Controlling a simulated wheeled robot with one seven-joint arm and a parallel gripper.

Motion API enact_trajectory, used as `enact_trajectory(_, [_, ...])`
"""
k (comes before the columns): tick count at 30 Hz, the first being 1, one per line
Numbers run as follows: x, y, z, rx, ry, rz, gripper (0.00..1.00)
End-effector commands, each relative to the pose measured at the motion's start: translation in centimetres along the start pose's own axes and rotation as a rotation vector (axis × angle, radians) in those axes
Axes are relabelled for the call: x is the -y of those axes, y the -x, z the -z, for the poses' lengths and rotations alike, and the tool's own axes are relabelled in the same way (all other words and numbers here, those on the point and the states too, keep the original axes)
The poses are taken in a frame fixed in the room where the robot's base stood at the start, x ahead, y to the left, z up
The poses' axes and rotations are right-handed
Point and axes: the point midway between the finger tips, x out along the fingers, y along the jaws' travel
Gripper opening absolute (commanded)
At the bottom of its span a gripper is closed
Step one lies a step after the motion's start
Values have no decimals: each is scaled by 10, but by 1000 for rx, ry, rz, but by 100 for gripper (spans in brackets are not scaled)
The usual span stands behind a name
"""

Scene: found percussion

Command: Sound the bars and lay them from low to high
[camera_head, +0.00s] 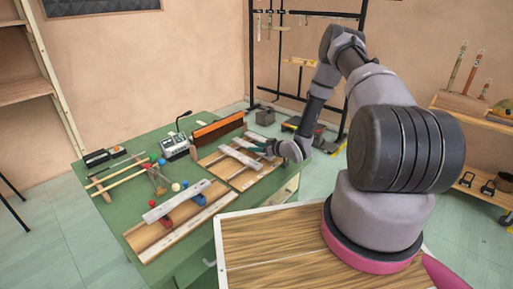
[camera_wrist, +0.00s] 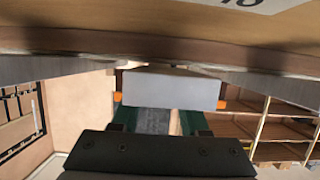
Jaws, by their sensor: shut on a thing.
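My gripper (camera_head: 258,149) is low over the right part of the green table. It also shows in the wrist view (camera_wrist: 157,118), where its green fingers are shut on a grey bar (camera_wrist: 155,121). In the head view, a pale bar (camera_head: 238,156) lies over the right wooden board at the gripper; I cannot tell whether it is the held one. Another pale bar (camera_head: 163,208) lies across red and blue supports on the front wooden board (camera_head: 150,236). A pale block face (camera_wrist: 172,87) shows just beyond the fingers.
An orange-topped dark panel (camera_head: 218,128) stands behind the right board. A wood-topped surface (camera_head: 275,245) is in front, by my arm.

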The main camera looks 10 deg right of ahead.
Motion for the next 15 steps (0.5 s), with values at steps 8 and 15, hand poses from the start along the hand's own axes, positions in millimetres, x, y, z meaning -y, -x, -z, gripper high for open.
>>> enact_trajectory(8, [0, -1, -2, 0, 0, 0, 79])
enact_trajectory(15, [0, 0, -3, 1, -1, 0, 79])
